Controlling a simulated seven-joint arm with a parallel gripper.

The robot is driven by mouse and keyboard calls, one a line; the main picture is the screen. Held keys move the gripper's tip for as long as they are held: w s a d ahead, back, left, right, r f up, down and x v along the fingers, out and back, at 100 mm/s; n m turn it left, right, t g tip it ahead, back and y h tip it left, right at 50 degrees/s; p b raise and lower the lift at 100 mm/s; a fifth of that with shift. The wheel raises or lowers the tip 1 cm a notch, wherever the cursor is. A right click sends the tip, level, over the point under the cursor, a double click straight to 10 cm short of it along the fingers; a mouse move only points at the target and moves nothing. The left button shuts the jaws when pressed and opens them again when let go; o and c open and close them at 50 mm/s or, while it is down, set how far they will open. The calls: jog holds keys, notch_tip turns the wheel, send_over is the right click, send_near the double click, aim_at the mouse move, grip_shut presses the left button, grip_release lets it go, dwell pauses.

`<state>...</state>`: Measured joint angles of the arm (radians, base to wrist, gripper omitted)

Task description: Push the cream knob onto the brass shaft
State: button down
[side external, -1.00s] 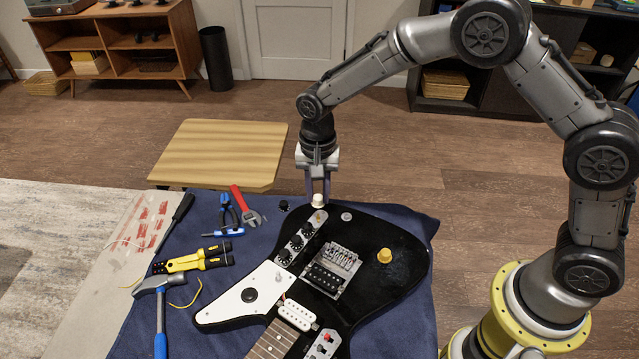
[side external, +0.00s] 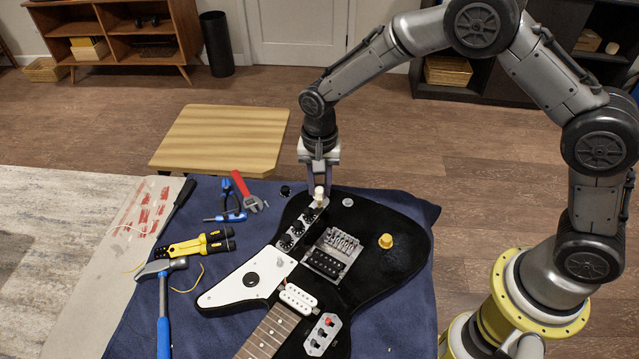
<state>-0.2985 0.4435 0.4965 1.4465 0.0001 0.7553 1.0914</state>
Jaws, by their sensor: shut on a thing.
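The cream knob (side external: 319,193) is between the fingers of my gripper (side external: 319,197), which is shut on it. The knob is upright, at the upper end of the metal control plate (side external: 301,228) on the black guitar (side external: 385,275). The brass shaft, seen earlier at that end of the plate, is hidden now behind or under the knob and fingers. I cannot tell whether the knob touches the shaft or sits around it.
A yellow knob (side external: 385,241) is on the guitar body to the right.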

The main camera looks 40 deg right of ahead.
jog(key=shift+f, duration=1.3)
dwell(1.2)
dwell(0.5)
jog(key=shift+c, duration=0.6)
grip_release()
jog(key=shift+r, duration=0.1)
jog(key=shift+r, duration=3.45)
grip_shut()
